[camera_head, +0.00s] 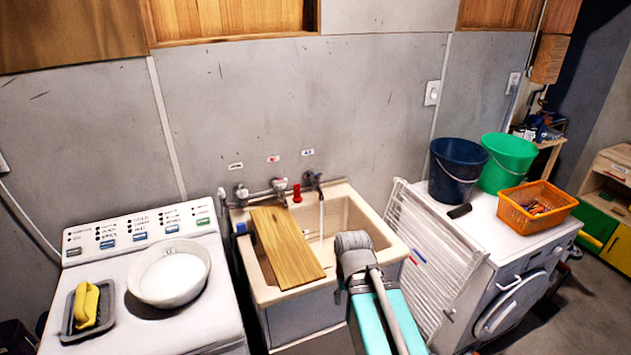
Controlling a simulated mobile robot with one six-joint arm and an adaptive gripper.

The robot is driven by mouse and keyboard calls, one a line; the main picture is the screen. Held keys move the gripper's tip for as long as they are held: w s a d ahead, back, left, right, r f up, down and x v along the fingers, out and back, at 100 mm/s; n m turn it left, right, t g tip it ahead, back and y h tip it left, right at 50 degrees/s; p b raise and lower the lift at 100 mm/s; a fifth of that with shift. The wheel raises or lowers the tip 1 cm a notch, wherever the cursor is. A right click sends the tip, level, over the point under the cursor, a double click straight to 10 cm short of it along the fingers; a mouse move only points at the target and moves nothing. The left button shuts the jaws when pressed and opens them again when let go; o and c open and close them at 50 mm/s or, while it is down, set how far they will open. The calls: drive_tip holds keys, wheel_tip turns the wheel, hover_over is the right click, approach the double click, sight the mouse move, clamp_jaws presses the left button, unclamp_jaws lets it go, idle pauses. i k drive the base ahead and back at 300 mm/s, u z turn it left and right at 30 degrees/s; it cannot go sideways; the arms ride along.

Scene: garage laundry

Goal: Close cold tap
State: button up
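The utility sink (375,220) stands against the grey wall, between the two machines. Three taps are on the wall behind it. The right tap (314,180) is below a label with blue marking (308,152), which suggests cold. A thin pale stream (321,216) falls from it into the basin. The middle tap (297,193) has a red part, and a label with red marking (273,159) is above it. The left tap (241,192) is grey. My arm reaches up in front of the sink and ends in a grey joint. My gripper fingers do not show.
A wooden board (287,247) lies across the sink's left part. A white bowl (168,273) and a yellow brush (87,305) in a tray are on the left washer. A white rack (437,250) leans right of the sink. Buckets (455,172) and an orange basket (537,207) stand beyond.

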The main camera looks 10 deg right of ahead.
sight(314, 176)
drive_tip(key=z, duration=0.35)
drive_tip(key=i, duration=1.25)
drive_tip(key=u, duration=0.45)
